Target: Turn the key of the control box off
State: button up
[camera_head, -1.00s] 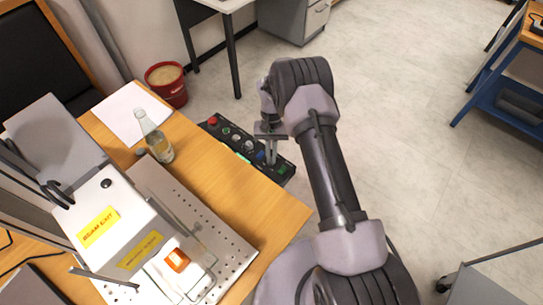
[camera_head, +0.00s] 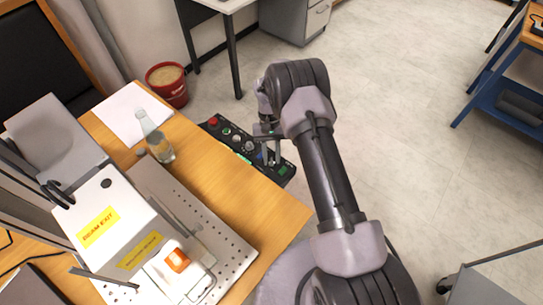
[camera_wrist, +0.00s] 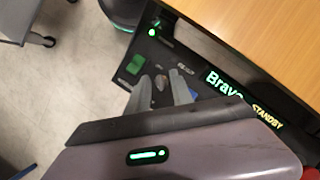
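The control box (camera_head: 226,139) is a long black panel at the table's far right edge, with a red button, several knobs and a green button (camera_wrist: 135,65). In the wrist view its face reads "Brave STANDBY" in lit letters. My gripper (camera_head: 271,161) reaches down over the box's near end. In the wrist view, my gripper's (camera_wrist: 162,80) two grey fingers stand apart just over the panel. A small silver piece (camera_wrist: 160,82), probably the key, shows between them with gaps at its sides. I cannot tell whether a finger touches it.
A bottle (camera_head: 160,147) and white paper (camera_head: 128,112) stand on the wooden table (camera_head: 216,178) left of the box. The laser marker (camera_head: 107,212) with its perforated plate is at the lower left. A red bucket (camera_head: 168,86) is on the floor behind.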

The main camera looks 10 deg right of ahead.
jog(key=p+v, duration=0.5)
jog(key=v, duration=1.2)
jog(key=shift+r, duration=0.2)
jog(key=shift+w, duration=0.1)
